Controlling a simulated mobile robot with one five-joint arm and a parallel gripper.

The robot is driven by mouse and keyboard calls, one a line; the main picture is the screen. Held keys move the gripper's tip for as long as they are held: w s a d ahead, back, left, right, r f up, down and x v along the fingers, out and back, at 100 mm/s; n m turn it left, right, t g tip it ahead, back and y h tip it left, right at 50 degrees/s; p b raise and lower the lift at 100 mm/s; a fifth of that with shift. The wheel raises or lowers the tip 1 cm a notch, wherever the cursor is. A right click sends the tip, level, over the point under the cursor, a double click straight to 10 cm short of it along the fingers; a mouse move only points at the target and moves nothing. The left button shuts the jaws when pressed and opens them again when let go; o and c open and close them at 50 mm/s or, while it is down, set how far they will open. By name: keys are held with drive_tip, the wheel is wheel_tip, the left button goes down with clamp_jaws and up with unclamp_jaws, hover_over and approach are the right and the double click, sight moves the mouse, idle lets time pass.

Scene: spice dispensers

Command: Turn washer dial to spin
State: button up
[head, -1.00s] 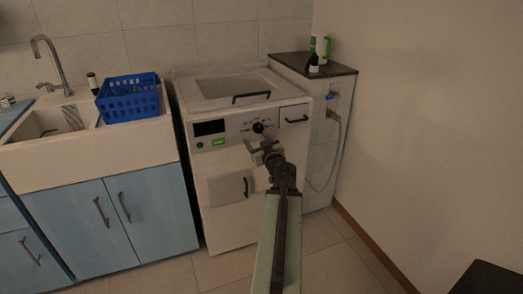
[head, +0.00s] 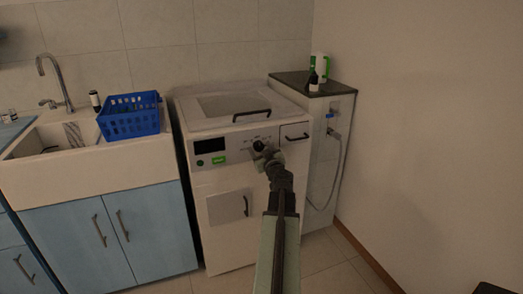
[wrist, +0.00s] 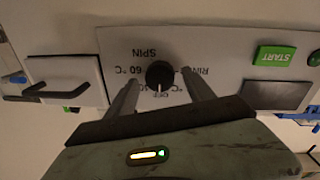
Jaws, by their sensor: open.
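The white washer (head: 225,235) stands in the middle of the head view. Its round black dial (head: 258,146) is on the front panel, with my gripper (head: 268,155) right in front of it and partly over it. In the wrist view, which shows the panel upside down, the dial (wrist: 159,72) has its white mark towards OFF. The SPIN label (wrist: 145,53) is on the opposite side of the dial. My gripper (wrist: 160,80) is open, one finger on each side of the dial, with visible gaps. Whether the fingertips reach around the dial's depth is unclear.
The panel also has a green START button (wrist: 275,56) and a dark display (wrist: 277,94). A drawer with a black handle (wrist: 65,80) is beside the dial. A sink with a blue basket (head: 130,117) stands left; a dark-topped cabinet (head: 305,88) stands right.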

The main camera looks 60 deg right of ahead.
drive_tip(key=c, duration=1.3)
drive_tip(key=shift+d, duration=0.1)
clamp_jaws()
